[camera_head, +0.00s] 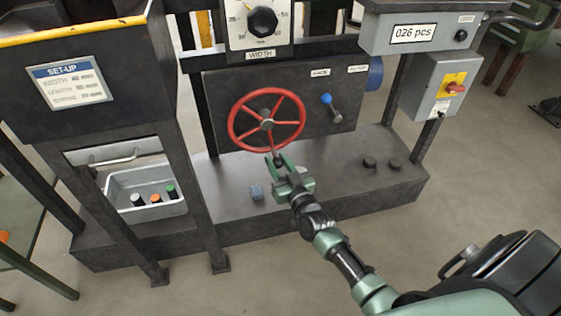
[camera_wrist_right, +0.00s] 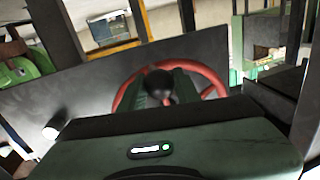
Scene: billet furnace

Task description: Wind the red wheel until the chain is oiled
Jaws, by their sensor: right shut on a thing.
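The red wheel (camera_head: 267,124) is a spoked handwheel on the dark front panel of the machine. It has a dark round knob near the bottom of its rim. My right gripper (camera_head: 279,162) is at that lower rim and is shut on the knob. In the right wrist view the black knob (camera_wrist_right: 158,83) sits between the green fingers, with the red rim (camera_wrist_right: 207,76) curving behind. No chain can be made out in either view. My left gripper is not in view.
A blue-knobbed lever (camera_head: 327,100) is right of the wheel. A dial (camera_head: 262,21) marked WIDTH is above it. A grey tray (camera_head: 148,207) with small coloured-top items is at left.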

